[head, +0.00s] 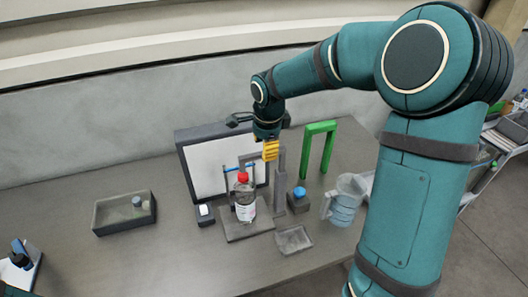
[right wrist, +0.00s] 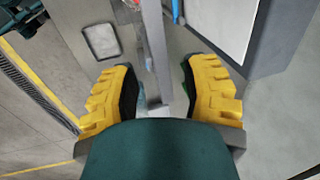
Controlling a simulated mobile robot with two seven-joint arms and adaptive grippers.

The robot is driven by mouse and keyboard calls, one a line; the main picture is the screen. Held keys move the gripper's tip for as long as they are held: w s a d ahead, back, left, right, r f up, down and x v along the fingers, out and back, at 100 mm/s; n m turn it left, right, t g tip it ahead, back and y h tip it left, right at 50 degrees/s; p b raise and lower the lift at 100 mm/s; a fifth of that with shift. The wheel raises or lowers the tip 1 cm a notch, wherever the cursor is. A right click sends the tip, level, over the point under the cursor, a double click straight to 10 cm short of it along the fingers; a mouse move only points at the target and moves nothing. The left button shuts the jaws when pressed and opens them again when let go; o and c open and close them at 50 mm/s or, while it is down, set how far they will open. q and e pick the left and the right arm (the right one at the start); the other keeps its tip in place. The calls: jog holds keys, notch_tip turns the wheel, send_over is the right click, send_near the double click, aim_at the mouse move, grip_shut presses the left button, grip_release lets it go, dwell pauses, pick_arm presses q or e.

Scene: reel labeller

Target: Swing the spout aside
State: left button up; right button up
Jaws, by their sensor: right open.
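The spout (head: 250,157) is a grey bar reaching left from the top of a grey post (head: 280,180), above a clear bottle (head: 245,204) with a red cap. The bottle stands upright on a grey base plate (head: 260,228). My right gripper (head: 270,151) is at the top of the post, by the spout. In the right wrist view my right gripper (right wrist: 160,85) has its yellow fingers spread wide, with a grey bar (right wrist: 156,45) running between them. I cannot tell whether a finger touches it. My left gripper is not in view.
A dark-framed white panel (head: 205,165) stands behind the bottle. A green arch (head: 331,135), a blue-capped block (head: 299,200) and a clear jug (head: 346,205) stand to the right. A shallow tray (head: 294,240) lies in front.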

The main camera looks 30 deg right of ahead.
jog(key=shift+w+d+f, duration=0.1)
jog(key=shift+w+f, duration=0.05)
jog(key=shift+f, duration=0.55)
jog(key=shift+w+f, duration=0.1)
jog(key=shift+f, duration=0.55)
jog(key=shift+o, duration=0.3)
grip_shut()
